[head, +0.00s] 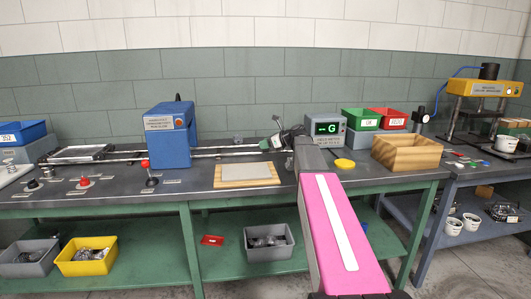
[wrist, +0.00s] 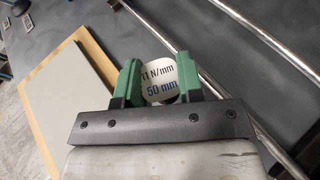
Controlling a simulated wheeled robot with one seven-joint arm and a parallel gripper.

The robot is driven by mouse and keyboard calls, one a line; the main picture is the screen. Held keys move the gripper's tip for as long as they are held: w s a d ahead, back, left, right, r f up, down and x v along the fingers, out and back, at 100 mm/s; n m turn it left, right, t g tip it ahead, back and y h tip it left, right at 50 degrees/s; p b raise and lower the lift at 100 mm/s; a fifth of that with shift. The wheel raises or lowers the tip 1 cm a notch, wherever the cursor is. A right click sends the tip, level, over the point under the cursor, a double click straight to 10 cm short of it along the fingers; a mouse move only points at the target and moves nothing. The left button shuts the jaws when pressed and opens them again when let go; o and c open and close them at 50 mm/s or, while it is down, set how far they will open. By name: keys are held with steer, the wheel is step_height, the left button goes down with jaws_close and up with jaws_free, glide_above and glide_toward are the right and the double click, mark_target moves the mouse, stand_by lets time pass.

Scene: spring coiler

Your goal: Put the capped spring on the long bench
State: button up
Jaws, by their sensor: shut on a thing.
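My gripper (wrist: 158,76) has green fingers, shut on the capped spring. The spring's white round cap (wrist: 161,72) faces the wrist camera and reads "11 N/mm" and "50 mm". The coil below the cap is hidden. In the head view my gripper (head: 281,139) is over the back of the long bench (head: 203,182), beside the grey display box. The spring cannot be made out there. The bench has a dark grey top and a green frame. I cannot tell whether the spring touches the bench top.
Metal rails (wrist: 280,42) run close to my gripper. A beige-and-wood board (head: 247,174) lies in front of it. The grey display box (head: 328,129) shows "G". A yellow disc (head: 344,163) and a wooden box (head: 406,152) stand right. A blue machine (head: 169,138) stands left.

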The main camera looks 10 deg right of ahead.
mark_target(266, 151)
steer(key=shift+f, duration=1.95)
steer(key=o, duration=0.6)
steer(key=shift+f, duration=0.1)
